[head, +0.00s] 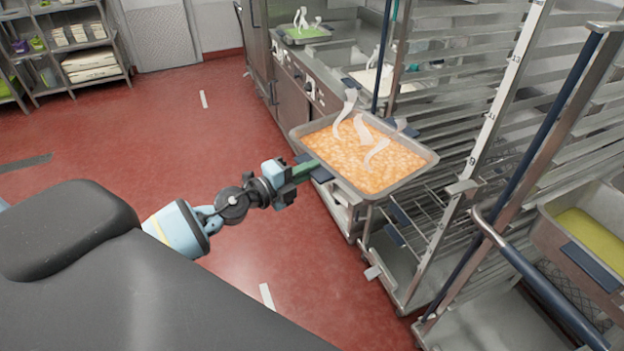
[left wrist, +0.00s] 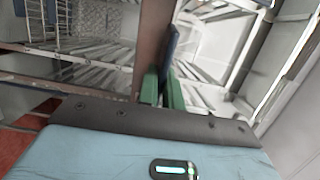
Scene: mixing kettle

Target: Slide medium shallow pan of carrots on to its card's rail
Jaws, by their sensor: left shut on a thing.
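The shallow metal pan of carrots (head: 372,160), full of orange pieces with pale steam curls above it, is held roughly level at the front of the tall rack cart (head: 478,150). My left gripper (head: 312,168) is shut on the dark handle at the pan's near left side. In the left wrist view its green fingers (left wrist: 162,88) close around a thin brown and dark blue edge. The cart's rails show behind and right of the pan; I cannot tell whether the pan touches one. My right gripper is out of view.
A second rack at the right holds a pan of yellow-green food (head: 592,238). A counter (head: 312,82) at the back carries a steaming green pan (head: 305,34). Shelves (head: 75,50) stand at far left. The red floor (head: 150,130) on the left is open.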

